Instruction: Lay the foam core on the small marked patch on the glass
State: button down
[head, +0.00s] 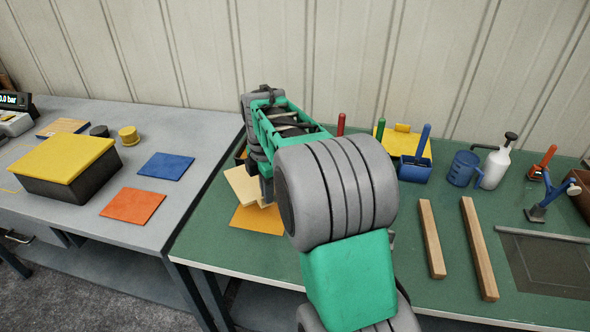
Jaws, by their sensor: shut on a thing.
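A cream block (241,184), which looks like the foam core, is at the left end of the green table, tilted in the picture. My gripper (266,190) is at its right side, mostly hidden behind my own arm, and shut on it. An orange-yellow sheet (256,220) lies on the table just below the block; whether they touch is unclear. A dark grey rectangular pane (550,266), perhaps the glass, lies at the table's right end, cut by the picture edge.
Two wooden bars (430,240) (479,248) lie between my arm and the pane. A blue holder (414,169), blue jug (463,168), white spray bottle (497,163) and blue clamp (553,195) stand behind. A grey table (100,235) at left holds a yellow-lidded box (66,168).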

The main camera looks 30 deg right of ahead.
jog(key=s+d+n+p, duration=0.3)
jog(key=d+n+p, duration=0.3)
jog(key=n, duration=0.2)
jog(key=shift+n, duration=0.8)
jog(key=shift+s+d+f+b, duration=0.2)
jog(key=shift+f+b, duration=0.7)
jog(key=shift+f, duration=0.65)
jog(key=shift+s+d+f+b, duration=0.15)
jog(key=shift+f+b, duration=0.7)
jog(key=shift+f, duration=0.7)
jog(key=shift+w+d+f+b, duration=0.15)
jog(key=shift+f+b, duration=0.15)
jog(key=shift+f, duration=0.25)
jog(key=c, duration=1.5)
grip_release()
jog(key=shift+o, duration=0.3)
jog(key=o, duration=0.5)
